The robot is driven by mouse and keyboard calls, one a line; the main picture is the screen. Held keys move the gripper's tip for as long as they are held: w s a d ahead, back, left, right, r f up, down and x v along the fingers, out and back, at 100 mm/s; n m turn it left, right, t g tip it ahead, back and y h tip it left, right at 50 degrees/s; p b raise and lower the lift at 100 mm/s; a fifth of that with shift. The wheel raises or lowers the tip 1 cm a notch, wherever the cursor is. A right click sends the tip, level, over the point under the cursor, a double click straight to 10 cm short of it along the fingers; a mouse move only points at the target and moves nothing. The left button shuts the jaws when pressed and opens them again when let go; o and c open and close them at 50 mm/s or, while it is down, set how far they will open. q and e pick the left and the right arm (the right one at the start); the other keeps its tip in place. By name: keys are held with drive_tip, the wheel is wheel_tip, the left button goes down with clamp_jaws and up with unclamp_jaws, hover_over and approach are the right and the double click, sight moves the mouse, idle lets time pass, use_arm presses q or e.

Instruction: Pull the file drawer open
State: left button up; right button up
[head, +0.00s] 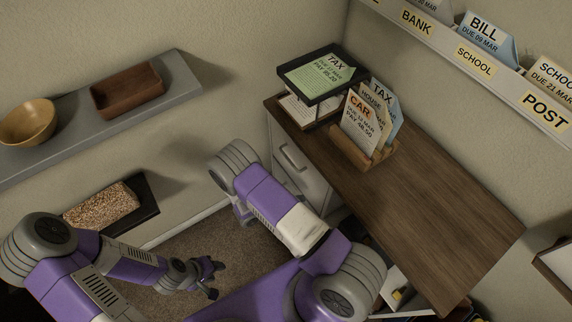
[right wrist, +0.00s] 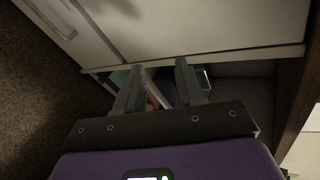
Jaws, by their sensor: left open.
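The pale file drawer cabinet (head: 300,175) stands under the left end of the wooden desk, with a bar handle (head: 292,157) on its front. The drawer looks closed. In the right wrist view the pale cabinet front (right wrist: 130,25) fills the top, and a handle (right wrist: 50,18) shows at the upper left. My right gripper (right wrist: 160,70) is open in that view, apart from the handle, its fingers before a dark gap below the cabinet front. In the head view my right arm hides it. My left gripper (head: 210,279) is open and empty over the carpet, away from the drawer.
The desk top (head: 440,220) carries a black tray stack (head: 325,75) and a wooden letter holder (head: 375,157). A wall shelf (head: 180,85) holds a bowl (head: 28,122) and a box (head: 127,91). Papers or books (right wrist: 120,78) show below the cabinet front.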

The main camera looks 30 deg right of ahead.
drive_tip(key=w+a+r+n+t+h, duration=0.1)
drive_tip(key=w+r+n+t, duration=0.1)
drive_tip(key=w+n+t, duration=0.3)
drive_tip(key=w+a+r+n+t+h, duration=0.1)
drive_tip(key=w+r+n+t+h, duration=0.15)
drive_tip(key=w, duration=0.35)
drive_tip(key=b+x, duration=0.2)
drive_tip(key=x, duration=0.5)
drive_tip(key=shift+f+y, duration=0.2)
drive_tip(key=shift+y, duration=0.25)
drive_tip(key=shift+w+d, duration=0.1)
clamp_jaws()
